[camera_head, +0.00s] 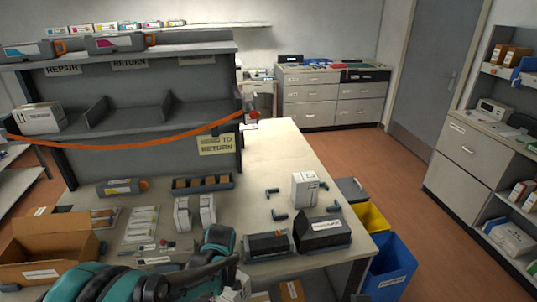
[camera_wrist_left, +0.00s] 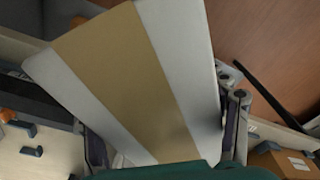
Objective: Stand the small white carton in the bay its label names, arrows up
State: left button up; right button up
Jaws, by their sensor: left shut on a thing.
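My left gripper (camera_wrist_left: 165,120) is shut on a white carton (camera_wrist_left: 185,60) with a broad tan tape stripe; the carton fills the middle of the left wrist view, tilted. In the head view, a bit of white carton (camera_head: 238,288) shows at the bottom edge beside my left gripper (camera_head: 228,270), mostly hidden. No label or arrows can be read on it. The grey bay shelf (camera_head: 200,120) stands back left, with plates reading REPAIR (camera_head: 62,69) and RETURN (camera_head: 129,64) and a third I cannot read. My right gripper is not in view.
An orange strap (camera_head: 130,146) sags across the shelf front. A white carton (camera_head: 38,118) sits in the leftmost bay. More cartons (camera_head: 305,188) (camera_head: 182,214), black cartridges (camera_head: 325,230) and an open brown box (camera_head: 45,255) stand on the table.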

pick_arm(q)
jog(key=a+f+m, duration=0.1)
jog(key=m, duration=0.1)
jog(key=s+m+b, duration=0.1)
jog(key=m, duration=0.1)
jog(key=s+a+f+m+b, duration=0.1)
jog(key=shift+s+a+f+m+h, duration=0.2)
jog(key=shift+a+f+m+h, duration=0.1)
jog(key=shift+f+m, duration=0.1)
jog(key=shift+s+a+f+m+b, duration=0.2)
jog(key=shift+s+a+f+m, duration=0.1)
jog(key=shift+m, duration=0.65)
jog(key=shift+s+a+f+m+b, duration=0.2)
jog(key=shift+s+a+f+m, duration=0.1)
jog(key=shift+m, duration=0.65)
